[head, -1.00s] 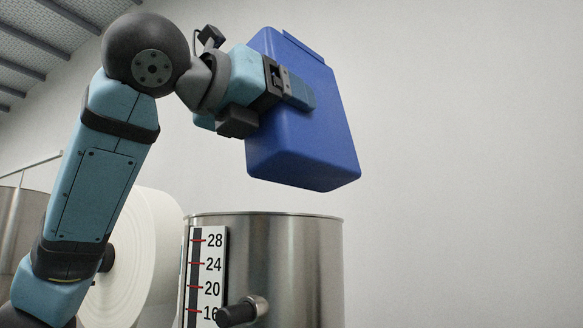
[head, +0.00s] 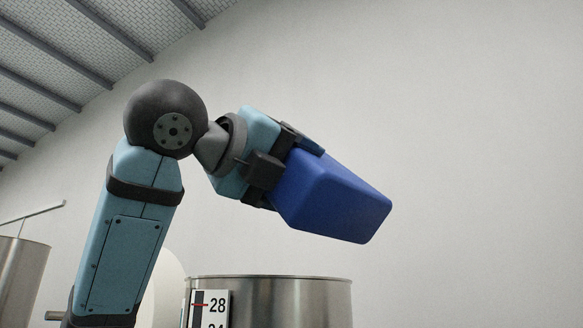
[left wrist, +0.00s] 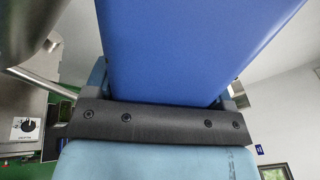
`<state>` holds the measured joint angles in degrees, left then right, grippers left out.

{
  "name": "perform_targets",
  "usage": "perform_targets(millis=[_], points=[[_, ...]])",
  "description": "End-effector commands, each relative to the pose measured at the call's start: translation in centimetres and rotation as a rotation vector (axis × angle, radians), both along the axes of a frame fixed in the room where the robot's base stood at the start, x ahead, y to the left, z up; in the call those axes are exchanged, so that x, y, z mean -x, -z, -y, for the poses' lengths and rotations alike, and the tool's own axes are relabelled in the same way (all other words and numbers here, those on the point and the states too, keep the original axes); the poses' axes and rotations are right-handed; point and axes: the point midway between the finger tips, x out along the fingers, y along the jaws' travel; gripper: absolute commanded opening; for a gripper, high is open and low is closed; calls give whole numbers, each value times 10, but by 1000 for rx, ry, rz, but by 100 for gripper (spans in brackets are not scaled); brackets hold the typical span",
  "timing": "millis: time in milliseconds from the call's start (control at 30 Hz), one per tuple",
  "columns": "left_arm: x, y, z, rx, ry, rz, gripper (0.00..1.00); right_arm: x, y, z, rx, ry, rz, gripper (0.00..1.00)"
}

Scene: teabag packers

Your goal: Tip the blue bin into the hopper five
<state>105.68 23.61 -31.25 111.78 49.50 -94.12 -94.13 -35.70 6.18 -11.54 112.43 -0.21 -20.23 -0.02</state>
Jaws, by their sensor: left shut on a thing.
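The blue bin (head: 335,198) is held above the steel hopper (head: 285,296) in the head view. It is tilted far over, with its base toward the right and the viewer. Its mouth and contents are hidden. My left gripper (head: 292,170) is shut on the bin's side. In the left wrist view the bin (left wrist: 190,45) fills the upper middle, between the finger bases. Only the upper part of the hopper shows, with its rim below the bin and a gap between them. My right gripper is in neither view.
A white roll (head: 168,290) is partly hidden behind my left arm. Another steel vessel (head: 22,275) stands at the far left. The wall side at the right is free.

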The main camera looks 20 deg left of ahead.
Motion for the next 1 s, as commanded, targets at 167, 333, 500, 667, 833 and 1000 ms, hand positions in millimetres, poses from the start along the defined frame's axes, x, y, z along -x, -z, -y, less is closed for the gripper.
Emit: perform_targets(millis=[167,333,500,667,833,1000], points=[[-6,-1,-4,6,0,-1,33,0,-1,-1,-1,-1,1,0],[-11,-1,-8,11,1,-3,33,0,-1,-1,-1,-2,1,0],[-16,0,-12,15,-1,-5,33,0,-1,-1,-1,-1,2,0],[-21,0,-15,20,-1,-7,33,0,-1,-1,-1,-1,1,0],[-27,0,-19,23,0,-9,33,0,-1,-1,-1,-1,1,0],[-31,0,-22,28,-1,-11,33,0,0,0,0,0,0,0]])
